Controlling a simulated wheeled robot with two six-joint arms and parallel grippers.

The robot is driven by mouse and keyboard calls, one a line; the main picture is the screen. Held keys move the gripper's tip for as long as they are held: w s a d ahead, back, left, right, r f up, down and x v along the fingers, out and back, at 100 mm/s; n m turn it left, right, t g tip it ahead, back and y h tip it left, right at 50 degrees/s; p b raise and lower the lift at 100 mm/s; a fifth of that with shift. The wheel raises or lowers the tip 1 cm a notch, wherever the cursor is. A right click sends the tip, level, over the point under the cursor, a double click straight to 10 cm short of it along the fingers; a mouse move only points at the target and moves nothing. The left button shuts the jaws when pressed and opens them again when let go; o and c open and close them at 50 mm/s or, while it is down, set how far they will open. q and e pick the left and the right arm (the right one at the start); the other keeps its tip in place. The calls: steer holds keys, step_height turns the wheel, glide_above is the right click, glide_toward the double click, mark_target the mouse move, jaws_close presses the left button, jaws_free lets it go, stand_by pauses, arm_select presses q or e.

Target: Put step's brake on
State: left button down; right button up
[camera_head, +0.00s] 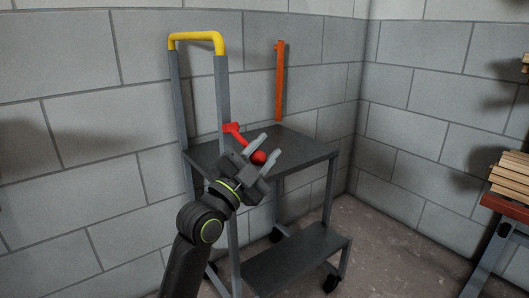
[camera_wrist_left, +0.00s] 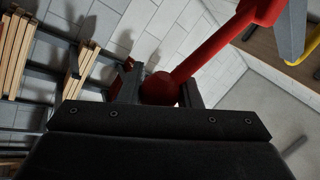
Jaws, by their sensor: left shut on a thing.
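The wheeled step (camera_head: 305,150) stands against the wall, dark grey with a yellow handrail (camera_head: 196,36) on its left side. Its red brake lever (camera_head: 243,138) is fixed near the right rail post and ends in a round red knob. My left gripper (camera_head: 263,147) is at the knob, with its fingers on either side of it and shut on it. In the left wrist view the red knob (camera_wrist_left: 160,88) sits between the fingers, and the red arm of the lever runs up to the right. My right gripper is not in view.
An orange upright bar (camera_head: 280,80) stands behind the step's top platform. The lower tread (camera_head: 295,258) and black castors (camera_head: 332,283) are below. Wooden battens (camera_head: 510,178) lie on an orange-edged rack at the right. Open floor lies between the step and the rack.

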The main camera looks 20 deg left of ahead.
arm_select(q)
steer(key=shift+w+f, duration=0.15)
steer(key=shift+f, duration=0.3)
steer(key=c, duration=1.1)
jaws_free()
steer(key=shift+o, duration=0.2)
steer(key=shift+a, duration=0.15)
steer(key=shift+r, duration=0.15)
steer(key=v, duration=1.7)
steer(key=shift+s+p, duration=0.25)
steer(key=shift+p, duration=0.1)
